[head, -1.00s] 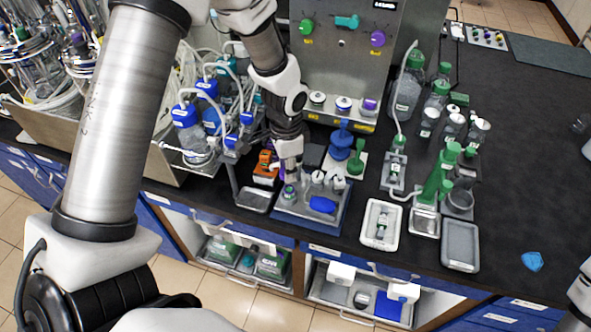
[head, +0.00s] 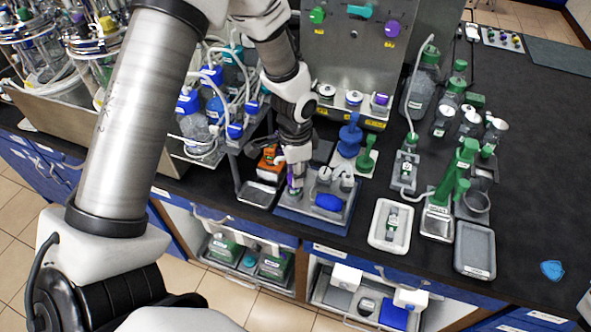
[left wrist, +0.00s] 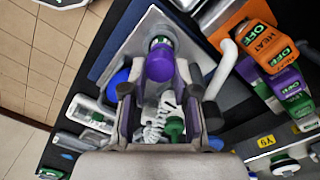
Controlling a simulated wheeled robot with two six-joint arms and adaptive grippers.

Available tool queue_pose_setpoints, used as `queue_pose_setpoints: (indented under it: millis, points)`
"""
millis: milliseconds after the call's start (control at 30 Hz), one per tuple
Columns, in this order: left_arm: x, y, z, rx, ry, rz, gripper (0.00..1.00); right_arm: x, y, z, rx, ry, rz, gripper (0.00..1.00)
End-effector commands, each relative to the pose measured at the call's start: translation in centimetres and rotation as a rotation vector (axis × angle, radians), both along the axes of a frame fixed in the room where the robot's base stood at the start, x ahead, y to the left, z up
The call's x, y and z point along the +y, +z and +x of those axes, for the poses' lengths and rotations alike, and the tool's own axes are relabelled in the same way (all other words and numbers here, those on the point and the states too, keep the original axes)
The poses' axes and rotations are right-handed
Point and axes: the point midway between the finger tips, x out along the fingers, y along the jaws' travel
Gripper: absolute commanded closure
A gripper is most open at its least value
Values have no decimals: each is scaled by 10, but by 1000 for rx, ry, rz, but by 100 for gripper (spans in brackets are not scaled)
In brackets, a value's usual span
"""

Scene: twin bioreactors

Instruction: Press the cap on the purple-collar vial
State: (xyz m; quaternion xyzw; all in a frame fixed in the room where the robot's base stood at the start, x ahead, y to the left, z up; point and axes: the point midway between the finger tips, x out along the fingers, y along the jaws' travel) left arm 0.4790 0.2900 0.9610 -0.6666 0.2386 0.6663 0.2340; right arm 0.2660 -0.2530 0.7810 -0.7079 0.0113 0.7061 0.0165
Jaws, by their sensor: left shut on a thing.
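My left gripper (head: 295,178) points down over the left part of the blue tray (head: 285,213) on the bench. In the left wrist view its fingers (left wrist: 159,84) are shut on the purple cap (left wrist: 160,64). The vial (left wrist: 161,42), with a pale and green top part, shows just beyond the cap. A purple patch also shows at the fingertips in the head view. The fingers hide much of the vial, so I cannot tell whether the cap is fully seated. My right gripper is out of view.
A blue piece (head: 328,202) and white-topped items stand close right of the gripper on the tray. An orange device (head: 270,160) is just left.

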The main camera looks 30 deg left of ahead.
Motion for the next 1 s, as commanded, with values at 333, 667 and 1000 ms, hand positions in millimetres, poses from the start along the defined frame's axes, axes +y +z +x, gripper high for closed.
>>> queue_pose_setpoints:
  millis: [333,667,1000]
  points:
    - [0,0,0,0,0,0,85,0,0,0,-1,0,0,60]
    - [0,2,-1,0,1,0,85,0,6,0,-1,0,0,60]
    - [0,1,-2,0,1,0,85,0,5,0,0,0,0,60]
